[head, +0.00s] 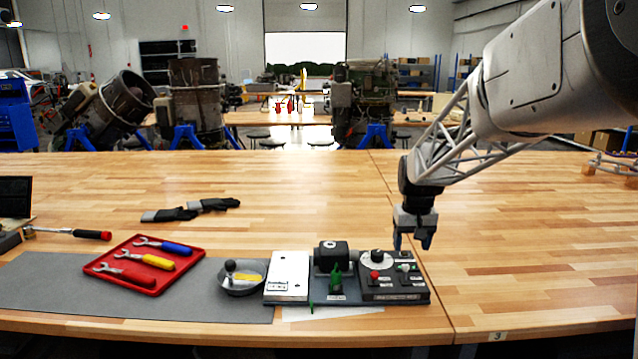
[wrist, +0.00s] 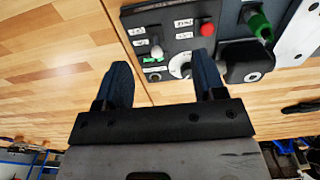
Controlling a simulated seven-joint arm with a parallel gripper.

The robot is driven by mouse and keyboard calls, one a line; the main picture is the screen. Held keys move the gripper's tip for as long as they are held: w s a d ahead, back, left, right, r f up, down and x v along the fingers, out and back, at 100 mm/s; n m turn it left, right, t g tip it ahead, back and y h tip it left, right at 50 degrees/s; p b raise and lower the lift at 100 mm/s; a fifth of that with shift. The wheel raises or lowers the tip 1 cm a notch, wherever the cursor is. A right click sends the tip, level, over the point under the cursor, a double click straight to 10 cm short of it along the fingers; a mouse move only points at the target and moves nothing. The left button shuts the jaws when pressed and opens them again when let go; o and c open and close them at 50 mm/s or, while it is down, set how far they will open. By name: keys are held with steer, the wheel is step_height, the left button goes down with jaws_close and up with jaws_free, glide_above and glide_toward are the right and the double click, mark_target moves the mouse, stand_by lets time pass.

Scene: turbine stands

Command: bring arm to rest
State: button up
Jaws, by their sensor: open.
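My gripper (head: 413,240) hangs from my arm above the right end of the control box (head: 395,292), with its fingers pointing down. In the wrist view my gripper (wrist: 162,85) shows two blue fingers spread apart with nothing between them. The control box has a red button (wrist: 207,29), a white dial (head: 376,259) and small switches. The wrist view shows the box's panel beyond the fingertips. I cannot tell exactly how high the fingertips are above it.
Left of the box are a green-handled device (head: 336,278), a white block (head: 288,276), a round grey dish (head: 241,286) and a red tray (head: 128,276) with wrenches. Black gloves (head: 190,210) lie farther back. The wooden table (head: 530,250) is clear at the right.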

steer(key=s+a+r+t, duration=0.1)
steer(key=s+a+r, duration=0.15)
steer(key=s, duration=0.75)
steer(key=s+a+r, duration=0.1)
steer(key=s+r, duration=0.2)
steer(key=s, duration=0.7)
steer(key=s+f, duration=0.1)
steer(key=s, duration=0.8)
steer(key=s+a+f+t, duration=0.1)
steer(key=s+f, duration=0.1)
steer(key=s, duration=0.7)
steer(key=shift+s+f, duration=0.3)
steer(key=shift+s, duration=0.05)
